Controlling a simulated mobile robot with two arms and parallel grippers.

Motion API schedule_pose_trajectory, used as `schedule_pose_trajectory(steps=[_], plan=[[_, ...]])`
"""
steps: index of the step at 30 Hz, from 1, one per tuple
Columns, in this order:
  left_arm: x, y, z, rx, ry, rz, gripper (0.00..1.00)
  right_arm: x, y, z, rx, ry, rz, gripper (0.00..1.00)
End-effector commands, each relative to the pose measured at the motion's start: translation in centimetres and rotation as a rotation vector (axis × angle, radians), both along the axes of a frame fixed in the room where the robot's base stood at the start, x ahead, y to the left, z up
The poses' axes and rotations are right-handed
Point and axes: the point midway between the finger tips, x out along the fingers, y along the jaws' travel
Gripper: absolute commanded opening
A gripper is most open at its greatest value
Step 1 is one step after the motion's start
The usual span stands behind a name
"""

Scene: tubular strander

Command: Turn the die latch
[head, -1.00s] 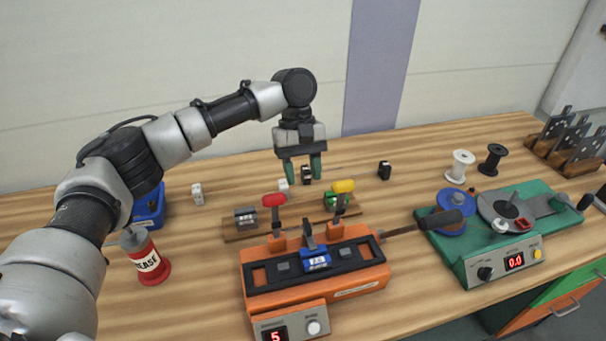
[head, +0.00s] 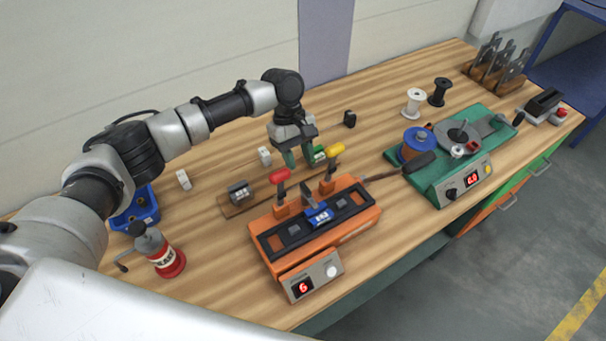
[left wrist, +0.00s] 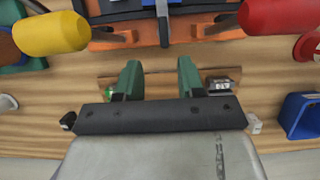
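The orange machine (head: 335,232) stands mid-table with a dark top plate, a blue die block (head: 319,217) and a dark upright lever (head: 308,196) behind that block. I cannot tell for sure that this lever is the die latch. A red-handled lever (head: 281,174) and a yellow-handled lever (head: 335,149) rise at its back. My left gripper (head: 301,158) has green fingers spread apart, with nothing between them, behind the machine. In the left wrist view, the open gripper (left wrist: 159,76) points toward the machine, between the yellow handle (left wrist: 50,33) and red handle (left wrist: 285,15). My right gripper is out of view.
A wooden rack (head: 238,203) with small blocks lies behind the machine. A green winding unit (head: 455,170) stands to the right. A grease can (head: 163,254) and a blue bin (head: 138,212) are at the left. The table's front edge is at lower right.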

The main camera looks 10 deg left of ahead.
Motion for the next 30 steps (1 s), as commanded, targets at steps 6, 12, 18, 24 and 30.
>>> schedule_pose_trajectory(steps=[6,12,18,24,30], plan=[[-1.2,-1.0,-3.6,0.002,0.002,0.000,0.38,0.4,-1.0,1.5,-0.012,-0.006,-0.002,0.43],[-1.7,-1.6,-5.7,0.001,0.001,0.001,0.38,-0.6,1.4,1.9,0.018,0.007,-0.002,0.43],[-1.9,-1.7,-6.3,0.001,-0.001,0.000,0.38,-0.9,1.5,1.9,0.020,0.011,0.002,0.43],[-1.8,-1.7,-6.3,0.001,-0.001,0.000,0.32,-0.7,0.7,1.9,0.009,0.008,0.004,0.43],[-1.8,-1.7,-6.3,0.001,0.000,0.001,0.02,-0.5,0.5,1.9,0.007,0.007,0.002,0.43]])
